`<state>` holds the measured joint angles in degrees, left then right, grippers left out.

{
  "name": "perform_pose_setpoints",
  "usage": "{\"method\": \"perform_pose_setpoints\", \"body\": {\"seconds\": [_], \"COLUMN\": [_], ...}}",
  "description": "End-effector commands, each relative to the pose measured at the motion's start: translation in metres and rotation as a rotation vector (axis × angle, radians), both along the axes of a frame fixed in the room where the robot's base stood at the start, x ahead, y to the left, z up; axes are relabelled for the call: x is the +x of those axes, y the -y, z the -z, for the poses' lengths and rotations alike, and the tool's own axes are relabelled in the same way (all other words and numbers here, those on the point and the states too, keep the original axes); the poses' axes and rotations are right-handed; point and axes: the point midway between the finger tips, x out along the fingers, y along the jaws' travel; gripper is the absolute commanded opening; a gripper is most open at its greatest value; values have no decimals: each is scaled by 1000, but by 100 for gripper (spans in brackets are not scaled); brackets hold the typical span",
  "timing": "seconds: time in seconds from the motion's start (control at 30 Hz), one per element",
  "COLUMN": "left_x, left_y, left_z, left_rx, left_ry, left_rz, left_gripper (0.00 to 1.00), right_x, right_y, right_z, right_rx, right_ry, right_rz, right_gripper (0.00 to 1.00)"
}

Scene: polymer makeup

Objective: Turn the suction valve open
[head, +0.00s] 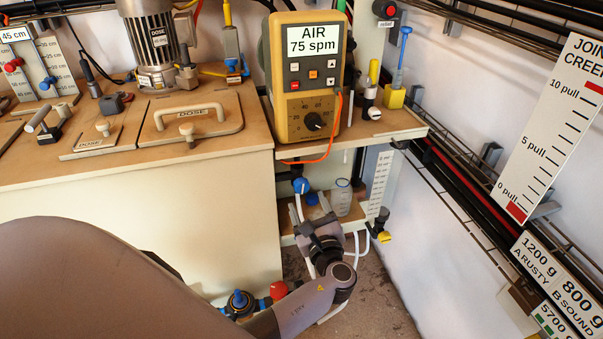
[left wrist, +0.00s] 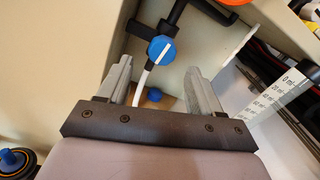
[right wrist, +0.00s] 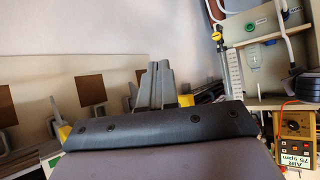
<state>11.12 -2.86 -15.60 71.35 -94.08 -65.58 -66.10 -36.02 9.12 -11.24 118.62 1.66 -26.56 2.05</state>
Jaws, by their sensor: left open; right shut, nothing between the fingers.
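A round blue knob with a white bar (head: 300,185), likely the suction valve, sits on a dark pipe below the pump shelf. In the left wrist view the blue knob (left wrist: 162,50) shows ahead, between the finger lines, with its white bar slanting up to the right. My left gripper (head: 314,222) is open around empty space, just below the knob in the head view; its fingers (left wrist: 157,68) appear apart from the knob. My right gripper (right wrist: 160,66) is shut and empty, away from the knob, and is not seen in the head view.
The yellow AIR pump (head: 306,75) stands on the shelf above, with an orange cable hanging down. A clear beaker (head: 341,196) and a yellow-handled valve (head: 383,236) are close to the left gripper's right. Another blue valve (head: 240,300) with a red knob sits low down.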

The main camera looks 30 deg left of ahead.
Motion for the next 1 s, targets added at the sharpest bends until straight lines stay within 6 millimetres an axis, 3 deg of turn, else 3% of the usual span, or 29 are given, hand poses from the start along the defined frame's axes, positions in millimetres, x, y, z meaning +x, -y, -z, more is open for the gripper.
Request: {"method": "perform_pose_setpoints", "body": {"seconds": [0.13, 0.33, 0.7, 1.0], "left_x": [-3, -1, 33, 43], "left_y": [3, 2, -38, -50], "left_z": [-6, -4, -4, -4], "left_rx": [109, 165, 167, 164], "left_ry": [-146, -219, -218, -218], "left_rz": [-4, -5, -6, -4], "left_gripper": [65, 65, 65, 65], "right_x": [-4, -6, -6, -6], "right_y": [3, 5, 5, 5], "right_z": [-6, -3, 5, 6], "right_rx": [-7, -10, -10, -9], "right_ry": [-22, -31, -31, -30], "right_rz": [7, 10, 10, 9], "right_gripper": [0, 0, 0, 0]}}
